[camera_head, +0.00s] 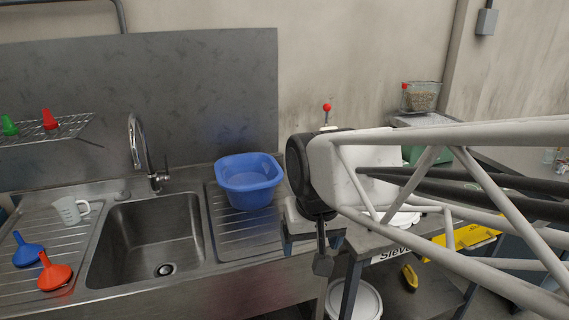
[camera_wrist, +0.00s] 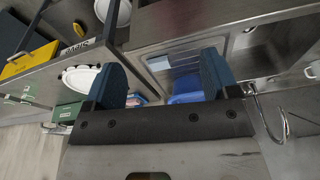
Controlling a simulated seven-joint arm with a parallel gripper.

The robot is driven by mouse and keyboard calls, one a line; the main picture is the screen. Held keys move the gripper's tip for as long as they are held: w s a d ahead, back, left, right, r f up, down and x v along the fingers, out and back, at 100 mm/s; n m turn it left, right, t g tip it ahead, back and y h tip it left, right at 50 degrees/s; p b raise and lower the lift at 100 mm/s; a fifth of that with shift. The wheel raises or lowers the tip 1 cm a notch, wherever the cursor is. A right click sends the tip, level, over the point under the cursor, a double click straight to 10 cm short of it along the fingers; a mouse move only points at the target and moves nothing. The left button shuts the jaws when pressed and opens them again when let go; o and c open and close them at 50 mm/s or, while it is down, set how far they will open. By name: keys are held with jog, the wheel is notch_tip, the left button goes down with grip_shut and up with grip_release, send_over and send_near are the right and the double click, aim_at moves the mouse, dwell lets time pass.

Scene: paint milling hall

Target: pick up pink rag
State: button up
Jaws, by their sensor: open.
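In the head view my gripper (camera_head: 323,262) is partly hidden by my arm and hangs at the right end of the sink counter, right of the blue basin. My arm hides part of the bench behind it.
A blue basin (camera_head: 248,182) stands on the drainboard right of the steel sink (camera_head: 150,240). Left of the sink are a white jug (camera_head: 70,209), a blue funnel (camera_head: 27,251) and an orange funnel (camera_head: 54,273). A curved tap (camera_head: 140,150) rises behind the sink.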

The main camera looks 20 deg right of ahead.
jog(key=w+d+r+m, duration=0.1)
jog(key=w+d+m, duration=0.3)
jog(key=w, duration=0.8)
jog(key=w+d+r+m+g, duration=0.15)
jog(key=w+d, duration=0.35)
jog(key=w, duration=0.7)
jog(key=w+d+r+m, duration=0.25)
jog(key=w+d, duration=0.25)
jog(key=w, duration=0.6)
jog(key=w+d+f+m, duration=0.2)
jog(key=w+d+f, duration=0.4)
jog(key=w+d, duration=0.2)
jog(key=w+d+f+m, duration=0.3)
jog(key=w+d+f, duration=0.3)
jog(key=w+d, duration=0.2)
jog(key=w+d+f+m+g, duration=0.1)
jog(key=w+d+f+m, duration=0.2)
jog(key=w+d+f, duration=0.3)
jog(key=shift+w+d, duration=0.35)
jog(key=shift+w, duration=0.5)
jog(key=shift+w+d, duration=0.3)
jog(key=shift+w, duration=0.55)
jog(key=shift+w+d, duration=0.35)
jog(key=shift+w, duration=0.5)
jog(key=shift+w+d+f, duration=0.25)
jog(key=shift+d+f, duration=0.05)
jog(key=shift+d, duration=0.05)
jog(key=shift+f, duration=1.25)
